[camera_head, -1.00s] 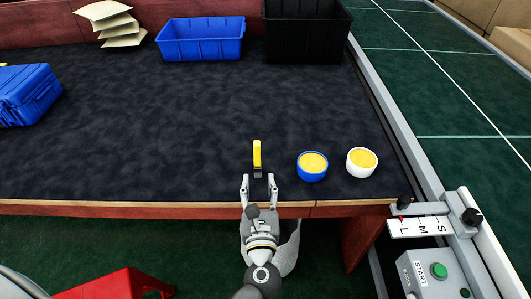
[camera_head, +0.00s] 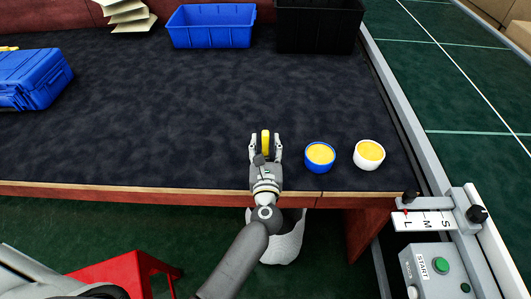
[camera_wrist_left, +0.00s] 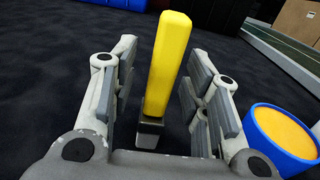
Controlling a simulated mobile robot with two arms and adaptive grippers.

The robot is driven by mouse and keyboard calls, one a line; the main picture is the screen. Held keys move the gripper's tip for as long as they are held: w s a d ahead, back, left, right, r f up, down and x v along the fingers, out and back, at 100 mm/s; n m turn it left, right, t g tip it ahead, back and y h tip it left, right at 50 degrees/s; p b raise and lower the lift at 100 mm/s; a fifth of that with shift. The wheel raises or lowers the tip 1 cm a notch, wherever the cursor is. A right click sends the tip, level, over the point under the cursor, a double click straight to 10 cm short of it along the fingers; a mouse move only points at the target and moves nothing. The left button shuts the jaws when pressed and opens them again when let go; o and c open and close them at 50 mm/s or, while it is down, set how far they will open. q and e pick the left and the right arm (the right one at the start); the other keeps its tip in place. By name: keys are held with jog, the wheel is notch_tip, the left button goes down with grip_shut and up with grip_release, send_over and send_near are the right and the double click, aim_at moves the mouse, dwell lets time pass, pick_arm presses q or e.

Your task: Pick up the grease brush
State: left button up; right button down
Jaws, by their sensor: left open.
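In the left wrist view the yellow handle (camera_wrist_left: 167,62) stands between my finger pads, with a grey and black end at the palm side. My left gripper (camera_head: 266,141) is open, with one finger on each side of the brush. In the left wrist view gaps show between the brush and the fingers of my left gripper (camera_wrist_left: 160,92). My right gripper is not in view.
A blue tub (camera_head: 319,158) and a white tub (camera_head: 369,156), both with yellow contents, stand right of the gripper. A blue bin (camera_head: 211,27), a black bin (camera_head: 318,27) and a blue case (camera_head: 30,80) are farther back. The middle surface is clear.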

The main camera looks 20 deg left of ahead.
aim_at(266, 140)
pick_arm(q)
grip_shut()
dwell(0.3)
jog(key=shift+r, duration=0.1)
jog(key=shift+r+p, duration=0.65)
jog(key=shift+r, duration=0.1)
notch_tip(266, 140, up, 2)
jog(key=shift+p, duration=0.9)
jog(key=s+d+r+p, duration=0.1)
jog(key=s+r+p, duration=0.6)
jog(key=s, duration=0.7)
notch_tip(266, 140, up, 2)
jog(key=shift+d+r, duration=0.2)
